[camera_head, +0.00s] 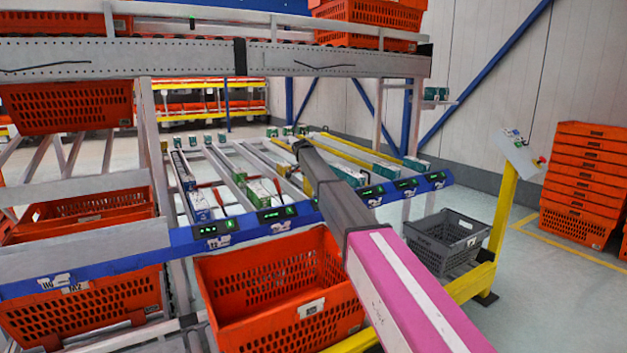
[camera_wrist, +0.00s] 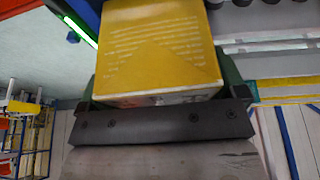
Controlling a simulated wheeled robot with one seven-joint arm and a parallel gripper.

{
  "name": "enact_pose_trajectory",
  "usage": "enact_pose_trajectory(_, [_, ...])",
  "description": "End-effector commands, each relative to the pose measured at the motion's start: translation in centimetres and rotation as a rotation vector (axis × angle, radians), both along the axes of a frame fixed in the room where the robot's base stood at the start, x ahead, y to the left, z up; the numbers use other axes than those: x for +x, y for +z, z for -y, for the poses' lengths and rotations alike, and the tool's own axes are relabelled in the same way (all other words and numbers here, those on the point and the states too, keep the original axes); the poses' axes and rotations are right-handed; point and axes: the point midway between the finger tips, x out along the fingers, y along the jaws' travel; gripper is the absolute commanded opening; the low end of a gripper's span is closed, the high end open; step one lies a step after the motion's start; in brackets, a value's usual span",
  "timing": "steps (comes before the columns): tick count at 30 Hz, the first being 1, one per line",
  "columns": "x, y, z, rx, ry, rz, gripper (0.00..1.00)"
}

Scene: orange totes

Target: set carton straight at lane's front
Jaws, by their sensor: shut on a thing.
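A yellow carton (camera_wrist: 160,50) with lines of pale print fills the upper middle of the wrist view. My gripper (camera_wrist: 162,84) is shut on it, with a dark green finger at each side of the carton. The carton's far end is cut off by the picture edge. In the head view my arm reaches over the sloping lanes, and my gripper (camera_head: 302,148) is small and far off there. I cannot make out the held carton in that view. The blue front rail (camera_head: 300,213) of the lanes carries green-lit displays.
Other cartons stand in the lanes, including a green and white one (camera_head: 262,192) and a teal one (camera_head: 386,170). An orange tote (camera_head: 281,285) and a grey tote (camera_head: 446,241) stand below the rail. Stacked orange totes (camera_head: 583,180) stand at right.

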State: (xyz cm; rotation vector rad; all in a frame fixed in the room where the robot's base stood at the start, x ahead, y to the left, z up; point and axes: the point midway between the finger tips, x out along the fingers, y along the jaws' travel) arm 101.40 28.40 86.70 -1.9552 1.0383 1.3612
Motion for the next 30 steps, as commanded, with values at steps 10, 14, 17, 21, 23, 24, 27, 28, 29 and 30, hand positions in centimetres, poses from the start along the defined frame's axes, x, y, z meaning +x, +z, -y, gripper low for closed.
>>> enact_pose_trajectory(10, [0.0, 0.0, -0.1, 0.000, 0.000, 0.000, 0.60])
enact_pose_trajectory(14, [0.0, 0.0, 0.0, 0.000, 0.000, 0.000, 0.60])
enact_pose_trajectory(17, [0.0, 0.0, 0.0, 0.000, 0.000, 0.000, 1.00])
enact_pose_trajectory(21, [0.0, 0.0, -0.1, 0.000, 0.000, 0.000, 1.00])
enact_pose_trajectory(23, [0.0, 0.0, -0.1, 0.000, 0.000, 0.000, 1.00])
enact_pose_trajectory(24, [-0.1, 0.1, -0.1, 0.000, 0.000, 0.000, 1.00])
enact_pose_trajectory(27, [-0.2, 0.6, -0.2, 0.000, 0.000, 0.000, 1.00])
enact_pose_trajectory(28, [-0.2, 0.8, -0.3, 0.000, 0.000, 0.000, 1.00])
enact_pose_trajectory(29, [-0.2, 1.1, -0.4, 0.000, 0.000, 0.000, 1.00])
enact_pose_trajectory(30, [-0.3, 1.5, -0.5, 0.000, 0.000, 0.000, 1.00])
